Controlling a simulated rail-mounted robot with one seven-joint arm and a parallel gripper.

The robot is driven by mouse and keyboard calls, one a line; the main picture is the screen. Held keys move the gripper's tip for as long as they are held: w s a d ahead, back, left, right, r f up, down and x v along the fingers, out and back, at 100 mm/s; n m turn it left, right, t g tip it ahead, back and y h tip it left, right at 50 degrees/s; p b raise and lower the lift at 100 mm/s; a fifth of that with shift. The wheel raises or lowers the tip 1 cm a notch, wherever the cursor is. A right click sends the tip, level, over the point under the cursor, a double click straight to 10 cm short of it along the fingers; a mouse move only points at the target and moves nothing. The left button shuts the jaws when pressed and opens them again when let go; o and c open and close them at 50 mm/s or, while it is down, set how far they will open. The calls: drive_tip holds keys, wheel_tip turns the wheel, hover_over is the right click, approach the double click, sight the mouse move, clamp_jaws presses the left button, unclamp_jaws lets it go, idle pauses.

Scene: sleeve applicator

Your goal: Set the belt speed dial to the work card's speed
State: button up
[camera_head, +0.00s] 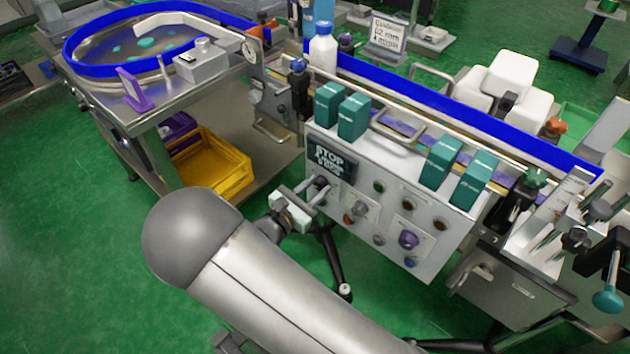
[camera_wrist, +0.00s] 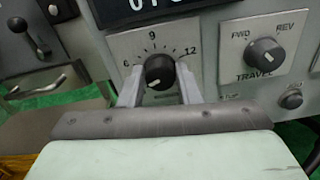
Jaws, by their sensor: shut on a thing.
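The belt speed dial (camera_wrist: 160,72) is a black knob on a plate marked 6, 9 and 12 in the wrist view. My gripper (camera_wrist: 160,86) is shut on the knob, one finger on each side. I cannot read surely where its pointer stands. In the head view the gripper (camera_head: 312,192) reaches the left end of the white control panel (camera_head: 420,262), and the dial is mostly hidden there. A standing card (camera_head: 387,36) with dark text is behind the conveyor; its print is too small to read surely.
A dark display (camera_head: 332,162) sits just above the dial. The FWD/REV travel knob (camera_wrist: 264,52) is close on the right, with a small button (camera_wrist: 291,100) below it. A lever (camera_wrist: 40,88) is on the left. Teal boxes (camera_head: 440,160) stand along the panel top.

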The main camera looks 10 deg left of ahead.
drive_tip(key=shift+n, duration=0.4)
drive_tip(key=o, duration=1)
drive_tip(key=shift+s, duration=0.1)
drive_tip(key=v, duration=1.7)
drive_tip(key=shift+s+p, duration=0.15)
drive_tip(key=shift+p, duration=0.25)
